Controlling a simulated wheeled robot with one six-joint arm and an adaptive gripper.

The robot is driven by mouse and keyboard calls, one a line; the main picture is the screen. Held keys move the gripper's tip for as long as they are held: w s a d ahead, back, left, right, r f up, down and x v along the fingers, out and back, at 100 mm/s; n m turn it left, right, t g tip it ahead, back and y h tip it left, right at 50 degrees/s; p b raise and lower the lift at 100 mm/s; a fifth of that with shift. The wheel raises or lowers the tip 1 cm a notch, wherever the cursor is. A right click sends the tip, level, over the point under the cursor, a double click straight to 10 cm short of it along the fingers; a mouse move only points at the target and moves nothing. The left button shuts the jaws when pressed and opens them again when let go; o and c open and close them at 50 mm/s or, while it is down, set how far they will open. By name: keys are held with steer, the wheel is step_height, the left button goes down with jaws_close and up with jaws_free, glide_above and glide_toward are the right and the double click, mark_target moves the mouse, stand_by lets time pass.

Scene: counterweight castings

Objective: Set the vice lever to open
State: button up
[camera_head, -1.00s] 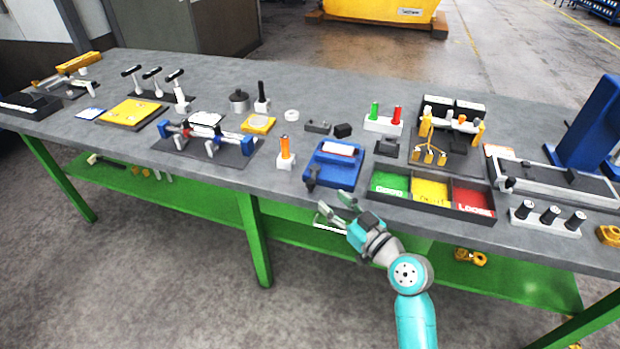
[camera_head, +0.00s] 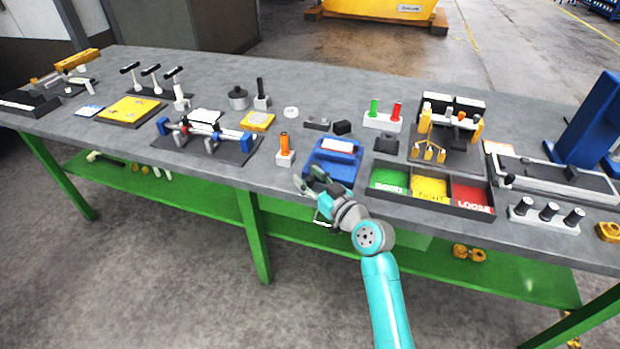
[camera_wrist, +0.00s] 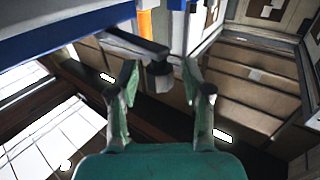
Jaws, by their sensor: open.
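The blue vice (camera_head: 347,174), with a white and red strip on top, sits near the front edge of the bench. In the wrist view its blue side (camera_wrist: 75,28) fills the upper left. The dark vice lever (camera_wrist: 135,42) sticks out from the vice there and ends in a short round knob. My gripper (camera_head: 307,178) is open at the vice's front left corner. In the wrist view my gripper (camera_wrist: 160,76) has its fingertips on either side of the knob; contact cannot be told. In the head view my gripper largely hides the lever.
An orange-topped post (camera_head: 284,151) stands close to the left of the vice. The sorting tray (camera_head: 432,201) with green, yellow and red compartments lies close to the right. A clamp fixture (camera_head: 205,147) is farther left. The bench's front edge (camera_head: 270,190) runs near my gripper.

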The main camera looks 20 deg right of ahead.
jaws_close()
steer(key=shift+d, duration=0.1)
steer(key=shift+s+d+n+g+y, duration=0.15)
steer(key=shift+d+n+g+y, duration=0.35)
steer(key=shift+y, duration=0.5)
steer(key=shift+s+d+n+g+y, duration=0.2)
steer(key=shift+d+n+g+y, duration=0.3)
steer(key=shift+n+y, duration=0.55)
jaws_free()
steer(key=shift+s, duration=0.1)
steer(key=v, duration=1.1)
steer(key=shift+s+d, duration=0.25)
steer(key=shift+s, duration=0.05)
